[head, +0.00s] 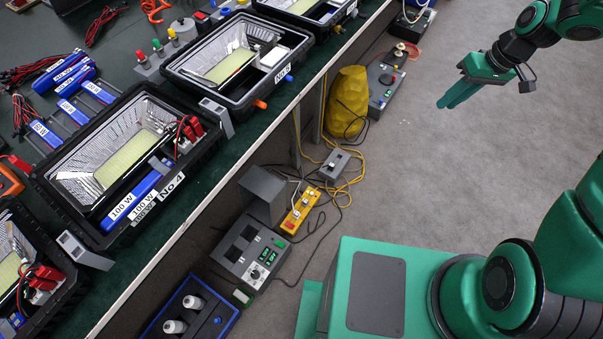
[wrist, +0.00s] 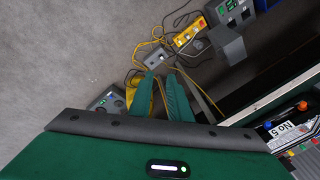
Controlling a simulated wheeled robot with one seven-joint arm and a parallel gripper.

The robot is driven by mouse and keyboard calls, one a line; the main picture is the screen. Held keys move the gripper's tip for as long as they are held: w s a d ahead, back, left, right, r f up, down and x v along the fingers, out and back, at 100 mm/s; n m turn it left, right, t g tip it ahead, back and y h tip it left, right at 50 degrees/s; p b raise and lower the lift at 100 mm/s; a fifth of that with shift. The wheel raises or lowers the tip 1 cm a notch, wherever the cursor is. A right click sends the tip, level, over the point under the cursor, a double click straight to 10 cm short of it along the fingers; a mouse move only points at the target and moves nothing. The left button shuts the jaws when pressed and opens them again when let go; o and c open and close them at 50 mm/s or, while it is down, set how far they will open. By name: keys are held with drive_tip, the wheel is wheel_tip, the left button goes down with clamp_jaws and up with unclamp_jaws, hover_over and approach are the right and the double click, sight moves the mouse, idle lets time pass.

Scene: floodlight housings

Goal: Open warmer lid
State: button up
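I cannot pick out a thing that is clearly a warmer or its lid. Floodlight housings stand in a row on the bench, one marked No 4 (head: 122,165) and one marked No 5 (head: 238,62); all show open faces. My gripper (head: 458,92) is at the upper right of the head view, over bare floor and away from the bench. In the wrist view its two green fingers (wrist: 160,84) stand apart with nothing between them, so it is open and empty.
On the floor beside the bench are a grey control box (head: 250,252), a yellow switch box (head: 300,210), a blue tray with white bottles (head: 222,322), a yellow sack (head: 347,100) and loose cables. Grey floor (head: 420,170) right of these is clear.

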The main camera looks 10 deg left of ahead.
drive_tip(key=w+a+f+n+y, duration=0.3)
drive_tip(key=w+a+f, duration=0.3)
drive_tip(key=a+f, duration=0.45)
drive_tip(key=n+t+y, duration=0.1)
drive_tip(key=y, duration=0.7)
approach(280, 173)
drive_tip(key=x, duration=1)
drive_tip(key=shift+f, duration=0.35)
clamp_jaws()
